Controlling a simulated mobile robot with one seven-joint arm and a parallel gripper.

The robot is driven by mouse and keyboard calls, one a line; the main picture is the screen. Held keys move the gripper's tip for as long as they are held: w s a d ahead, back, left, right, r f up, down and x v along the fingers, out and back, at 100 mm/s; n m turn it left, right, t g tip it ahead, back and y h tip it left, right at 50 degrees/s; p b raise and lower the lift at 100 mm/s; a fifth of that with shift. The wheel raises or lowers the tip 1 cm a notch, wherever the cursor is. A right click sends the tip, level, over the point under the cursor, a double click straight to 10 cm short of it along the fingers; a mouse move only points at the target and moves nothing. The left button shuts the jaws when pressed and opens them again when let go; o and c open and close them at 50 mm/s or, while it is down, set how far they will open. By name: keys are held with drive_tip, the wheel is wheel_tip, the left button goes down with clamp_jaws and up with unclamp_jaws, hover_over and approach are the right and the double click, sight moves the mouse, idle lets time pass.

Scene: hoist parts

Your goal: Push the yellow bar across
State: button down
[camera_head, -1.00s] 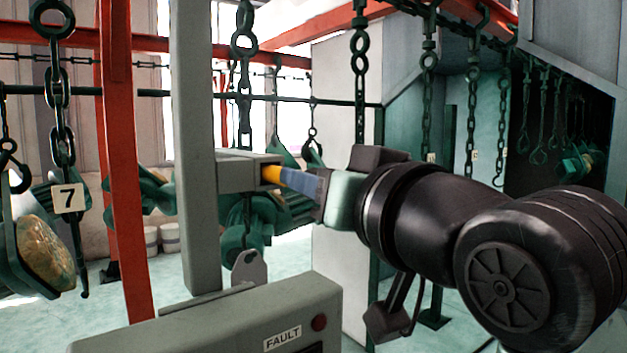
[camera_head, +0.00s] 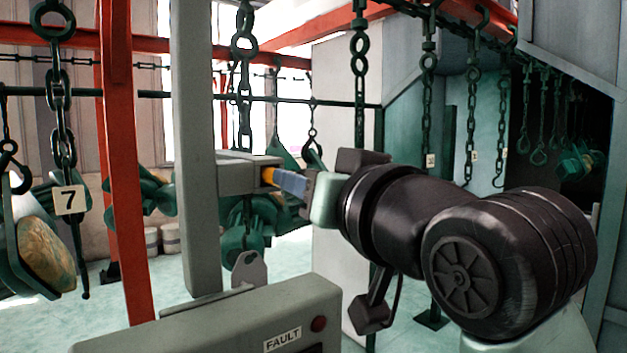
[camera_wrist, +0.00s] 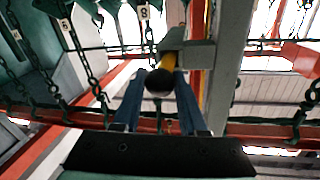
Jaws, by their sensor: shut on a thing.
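The yellow bar (camera_head: 267,175) sticks out of the right end of a grey box-shaped housing (camera_head: 235,172) on the grey post. Only a short yellow length shows in the head view. In the wrist view the yellow bar (camera_wrist: 168,62) ends in a round black knob (camera_wrist: 159,83) facing me. My gripper (camera_head: 279,180) points left at the bar. Its two blue fingers are closed about the bar's knob end; they also show in the wrist view (camera_wrist: 163,76), one on each side. The fingers hide the knob in the head view.
A grey upright post (camera_head: 196,150) carries the housing. A grey box labelled FAULT (camera_head: 225,318) with a dark red button stands below in front. Chains (camera_head: 360,70) and green hooks hang around. An orange-red post (camera_head: 123,180) and a number 7 tag (camera_head: 69,200) are at left.

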drive_tip(key=shift+a+x, duration=0.25)
drive_tip(key=shift+x, duration=0.95)
drive_tip(key=shift+s+d+r, duration=0.1)
drive_tip(key=shift+s, duration=0.15)
drive_tip(key=c, duration=0.8)
unclamp_jaws()
drive_tip(key=shift+w, duration=0.1)
drive_tip(key=o, duration=0.3)
drive_tip(key=shift+w, duration=0.2)
drive_tip(key=shift+o, duration=0.2)
drive_tip(key=b+v, duration=0.4)
drive_tip(key=v, duration=0.9)
drive_tip(key=shift+b, duration=0.4)
